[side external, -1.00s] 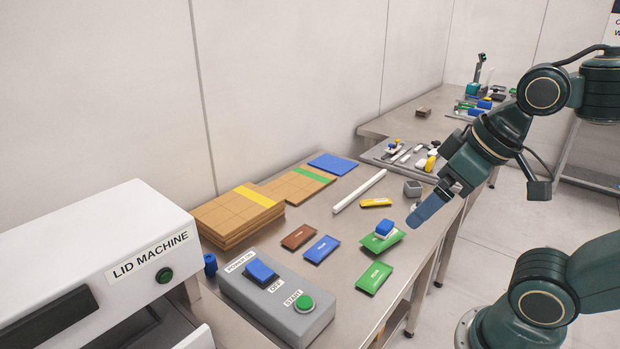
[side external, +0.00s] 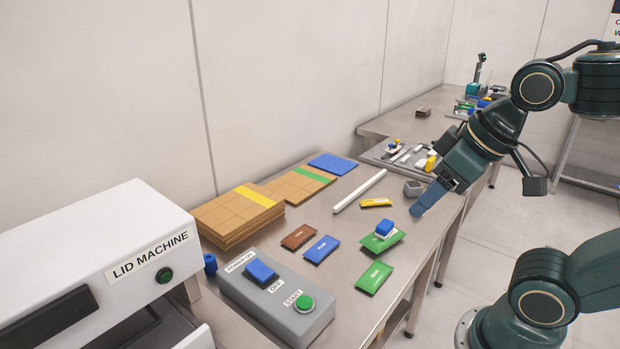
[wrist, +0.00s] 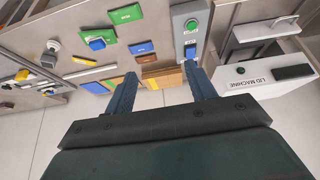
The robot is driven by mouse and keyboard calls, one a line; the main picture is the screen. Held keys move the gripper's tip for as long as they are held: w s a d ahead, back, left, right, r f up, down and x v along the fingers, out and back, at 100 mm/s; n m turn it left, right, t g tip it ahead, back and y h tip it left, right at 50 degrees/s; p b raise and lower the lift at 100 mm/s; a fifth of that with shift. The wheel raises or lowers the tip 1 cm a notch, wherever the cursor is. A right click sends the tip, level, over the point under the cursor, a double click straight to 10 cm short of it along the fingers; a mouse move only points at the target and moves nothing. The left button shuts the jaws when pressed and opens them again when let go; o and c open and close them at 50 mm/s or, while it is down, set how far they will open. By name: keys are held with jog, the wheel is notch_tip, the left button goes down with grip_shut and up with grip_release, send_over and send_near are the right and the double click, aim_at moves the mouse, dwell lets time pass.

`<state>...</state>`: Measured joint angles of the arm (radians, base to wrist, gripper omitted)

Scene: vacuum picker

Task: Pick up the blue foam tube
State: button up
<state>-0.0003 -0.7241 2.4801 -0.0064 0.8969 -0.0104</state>
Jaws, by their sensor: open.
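A small, upright blue cylinder, tube-like (side external: 210,264), stands between the lid machine and the grey control box in the side view. A blue block with a pale lower part (side external: 384,228) rests on a green packet; I cannot tell its material. My gripper (side external: 417,211) has blue fingers and points down and left, near the right edge of the table, apart from that block. In the wrist view my gripper (wrist: 160,82) is open, with its two fingers wide apart and nothing held between them. The block shows there too (wrist: 97,43).
The grey control box (side external: 275,303) and white lid machine (side external: 100,255) stand at the front left. Packets, brown boards (side external: 235,225), a white rod (side external: 360,190) and a grey cube (side external: 413,187) lie on the table. A tray of small parts (side external: 385,160) is farther back.

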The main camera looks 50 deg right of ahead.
jog(key=w+a+r+n, duration=0.2)
jog(key=w+r+n, duration=0.1)
jog(key=w, duration=0.8)
jog(key=n+g+y, duration=0.3)
jog(key=n+y, duration=0.1)
jog(key=n, duration=0.3)
send_over(210, 257)
jog(key=s+d, duration=0.3)
jog(key=d, duration=0.1)
notch_tip(210, 257, down, 21)
jog(key=shift+f, duration=0.15)
jog(key=shift+a, duration=0.1)
jog(key=shift+x, duration=4.35)
jog(key=shift+w+f, duration=0.1)
